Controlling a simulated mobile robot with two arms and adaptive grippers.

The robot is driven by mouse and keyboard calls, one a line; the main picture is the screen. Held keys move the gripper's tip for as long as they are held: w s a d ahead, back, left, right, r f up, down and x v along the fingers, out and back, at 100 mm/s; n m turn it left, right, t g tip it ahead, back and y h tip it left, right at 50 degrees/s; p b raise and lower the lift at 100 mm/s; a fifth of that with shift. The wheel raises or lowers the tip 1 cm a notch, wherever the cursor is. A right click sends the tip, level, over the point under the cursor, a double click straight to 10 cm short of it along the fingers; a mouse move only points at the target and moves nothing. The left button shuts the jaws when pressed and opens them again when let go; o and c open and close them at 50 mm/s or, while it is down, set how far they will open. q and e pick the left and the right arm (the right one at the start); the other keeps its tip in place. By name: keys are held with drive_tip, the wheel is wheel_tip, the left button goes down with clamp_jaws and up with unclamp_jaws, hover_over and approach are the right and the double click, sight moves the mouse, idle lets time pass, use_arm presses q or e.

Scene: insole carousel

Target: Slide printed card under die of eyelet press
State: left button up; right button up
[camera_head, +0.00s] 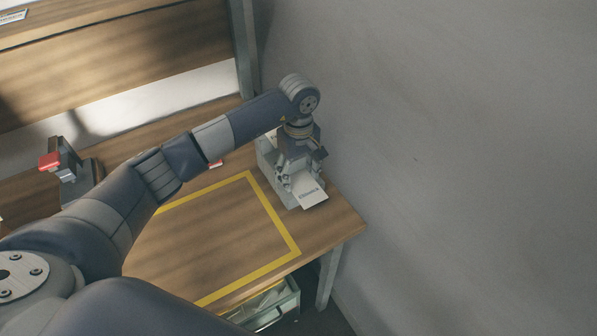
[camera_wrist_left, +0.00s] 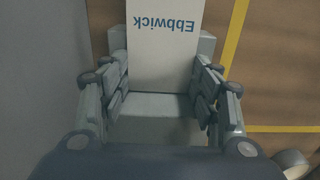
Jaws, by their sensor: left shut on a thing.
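The printed card (camera_head: 312,197) is white with dark lettering and sits at the right end of the table. In the left wrist view the card (camera_wrist_left: 165,60) reads "Ebbwick" upside down. My left gripper (camera_wrist_left: 160,80) is shut on the card, one finger at each long edge. In the head view the left gripper (camera_head: 297,183) points down over a pale grey box-like holder (camera_head: 267,160). The card lies at or just above this holder; I cannot tell whether they touch.
A yellow outline (camera_head: 275,212) marks the clear middle of the wooden table (camera_head: 345,222). A grey wall (camera_head: 450,150) stands close on the right. A grey post (camera_head: 243,50) and a wooden panel (camera_head: 120,55) are behind. A bin (camera_head: 275,305) sits under the table.

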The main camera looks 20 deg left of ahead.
use_arm(q)
drive_tip(key=shift+f+b, duration=0.35)
drive_tip(key=shift+s, duration=0.1)
drive_tip(key=o, duration=0.5)
drive_tip(key=shift+o, duration=1.1)
drive_tip(key=shift+f, duration=0.1)
